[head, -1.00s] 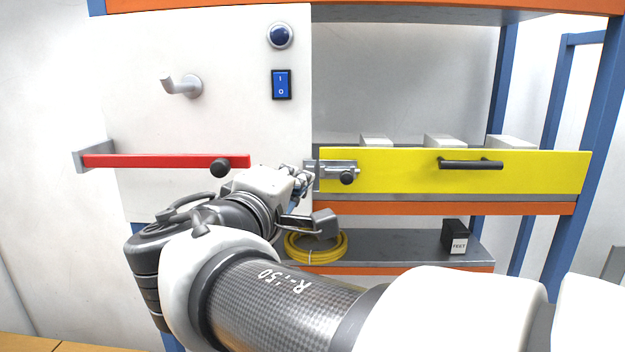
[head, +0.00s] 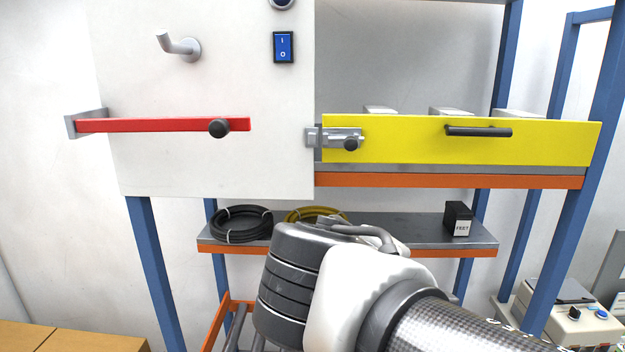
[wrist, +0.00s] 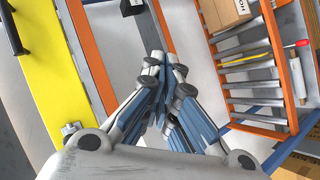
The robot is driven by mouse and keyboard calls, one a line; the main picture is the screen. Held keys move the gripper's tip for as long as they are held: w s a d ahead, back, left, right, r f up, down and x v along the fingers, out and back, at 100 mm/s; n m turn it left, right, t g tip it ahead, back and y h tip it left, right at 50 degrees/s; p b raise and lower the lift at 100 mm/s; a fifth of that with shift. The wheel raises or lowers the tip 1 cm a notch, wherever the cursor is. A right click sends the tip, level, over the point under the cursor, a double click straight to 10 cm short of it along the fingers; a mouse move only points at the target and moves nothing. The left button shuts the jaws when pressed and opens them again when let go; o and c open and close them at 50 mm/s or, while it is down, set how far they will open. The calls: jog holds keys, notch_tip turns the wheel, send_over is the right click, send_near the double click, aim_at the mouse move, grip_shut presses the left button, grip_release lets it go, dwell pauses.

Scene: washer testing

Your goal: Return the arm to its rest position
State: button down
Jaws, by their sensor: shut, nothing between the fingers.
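My gripper (wrist: 160,90) shows in the wrist view with its fingers together and nothing between them. It points past the yellow drawer front (wrist: 45,70) and the orange shelf edge (wrist: 85,50).
A lower shelf (head: 370,228) holds a black cable coil (head: 240,224), a partly hidden yellow coil (head: 310,215) and a small black box (head: 457,218). Blue posts (head: 158,270) stand at both sides. A control box (head: 580,320) is at lower right. A cardboard box (wrist: 225,12) shows in the wrist view.

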jog(key=s+d+f+m+g+y+b, duration=0.1)
jog(key=s+d+f+g+b, duration=0.1)
jog(key=s+d+f, duration=0.3)
jog(key=s+f+m+g+b, duration=0.1)
jog(key=s+f+m+b, duration=0.1)
jog(key=f, duration=0.5)
jog(key=s+a+f+m+g+y+b, duration=0.1)
jog(key=s+f+m+y+b, duration=0.1)
jog(key=s+f, duration=0.3)
jog(key=s+a+f+m+g+y+b, duration=0.1)
jog(key=s+f+m+y+b, duration=0.1)
jog(key=s+f, duration=0.4)
notch_tip(320, 180, down, 5)
jog(key=shift+s+a+r+m+g+y+b, duration=0.2)
jog(key=shift+m+g+y+b, duration=0.15)
jog(key=shift+y+b, duration=0.55)
jog(key=c, duration=2.3)
grip_release()
